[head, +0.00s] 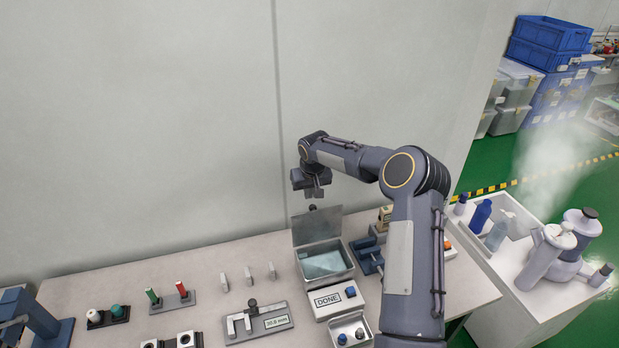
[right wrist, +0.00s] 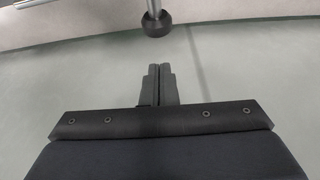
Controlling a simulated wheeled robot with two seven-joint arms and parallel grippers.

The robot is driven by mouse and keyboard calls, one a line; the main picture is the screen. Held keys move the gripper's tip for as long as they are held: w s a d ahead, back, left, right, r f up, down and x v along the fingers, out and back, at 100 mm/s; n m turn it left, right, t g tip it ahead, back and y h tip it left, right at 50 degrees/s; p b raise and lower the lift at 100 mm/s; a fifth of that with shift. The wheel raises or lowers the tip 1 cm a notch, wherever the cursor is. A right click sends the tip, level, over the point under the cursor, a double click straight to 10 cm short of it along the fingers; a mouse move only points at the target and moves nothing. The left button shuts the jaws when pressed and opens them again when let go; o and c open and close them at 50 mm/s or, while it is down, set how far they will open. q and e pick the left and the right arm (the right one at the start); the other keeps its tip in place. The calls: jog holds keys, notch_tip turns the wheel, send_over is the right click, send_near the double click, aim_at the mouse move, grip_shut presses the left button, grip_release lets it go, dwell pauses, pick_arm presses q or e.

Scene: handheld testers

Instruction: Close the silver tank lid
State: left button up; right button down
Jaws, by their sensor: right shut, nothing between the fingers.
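The silver tank (head: 326,263) is an open metal box on the table, with pale blue liquid inside. Its lid (head: 319,226) stands raised at the back edge, close to upright. A dark knob (head: 312,207) sits at the lid's top edge. In the right wrist view a black knob (right wrist: 156,24) on a metal stem, likely the lid's, shows beyond the fingertips, apart from them. My right gripper (head: 315,194) is shut and empty, pointing down just above the lid's knob; its fingers (right wrist: 160,70) are together in the wrist view. My left gripper is not in view.
A DONE box (head: 335,301) stands in front of the tank, with a small tray (head: 351,330) nearer. A blue clamp-like fixture (head: 367,256) is right of the tank. A caliper-like gauge (head: 258,322) lies left. The wall (head: 180,120) rises close behind the table.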

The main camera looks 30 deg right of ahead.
aim_at(315, 222)
jog(key=s, duration=0.3)
jog(key=shift+s+a+r+p, duration=0.2)
jog(key=shift+a+r+p, duration=0.15)
jog(key=shift+a, duration=0.05)
